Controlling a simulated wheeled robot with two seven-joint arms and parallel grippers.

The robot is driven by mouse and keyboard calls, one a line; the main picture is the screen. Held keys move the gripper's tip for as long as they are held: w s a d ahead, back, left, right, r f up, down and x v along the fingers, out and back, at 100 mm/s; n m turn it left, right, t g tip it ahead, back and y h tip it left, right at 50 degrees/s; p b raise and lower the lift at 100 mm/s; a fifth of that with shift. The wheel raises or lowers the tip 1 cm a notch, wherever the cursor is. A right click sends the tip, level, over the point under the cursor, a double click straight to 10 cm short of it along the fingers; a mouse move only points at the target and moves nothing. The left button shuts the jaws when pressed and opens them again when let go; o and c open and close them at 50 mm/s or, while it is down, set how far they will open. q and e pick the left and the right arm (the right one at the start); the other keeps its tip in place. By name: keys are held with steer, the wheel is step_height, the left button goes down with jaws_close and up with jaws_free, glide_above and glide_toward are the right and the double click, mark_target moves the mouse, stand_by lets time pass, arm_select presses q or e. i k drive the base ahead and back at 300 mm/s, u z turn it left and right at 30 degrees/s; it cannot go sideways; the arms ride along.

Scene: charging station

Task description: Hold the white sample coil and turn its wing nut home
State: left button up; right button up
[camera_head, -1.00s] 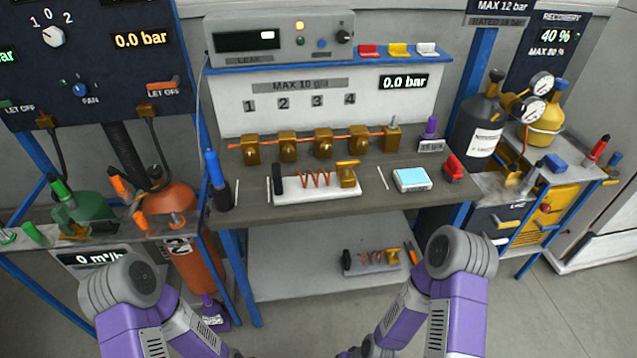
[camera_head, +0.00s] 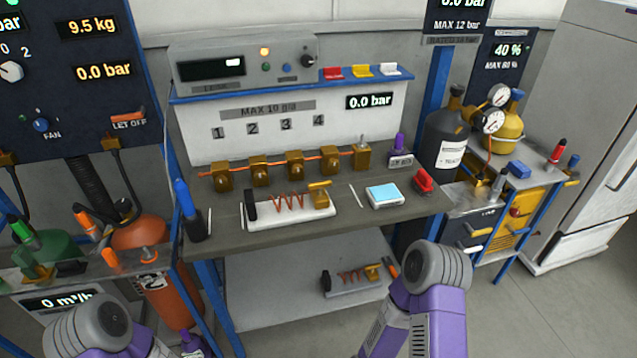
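The white sample coil stands on the bench top: a copper spiral (camera_head: 289,201) on a white base (camera_head: 290,219), with a black upright end (camera_head: 251,205) at the left. A brass fitting (camera_head: 320,195) with a flat wing-like top sits at its right end; I cannot tell whether this is the wing nut or how far it is turned. Nothing is touching the coil. Both my arms show only as purple and grey links low in the head view, left and right, in front of the bench. Neither gripper is in view.
A similar coil on a grey base (camera_head: 353,286) lies on the lower shelf. Behind the white coil is a row of brass valves (camera_head: 260,170). A blue-topped box (camera_head: 384,195) and a red clip (camera_head: 423,182) stand right; a blue-capped bottle (camera_head: 190,214) stands left.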

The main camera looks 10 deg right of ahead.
mark_target(318, 186)
steer(key=k, duration=0.6)
steer(key=z, duration=0.55)
steer(key=i, duration=1.2)
steer(key=u, duration=0.55)
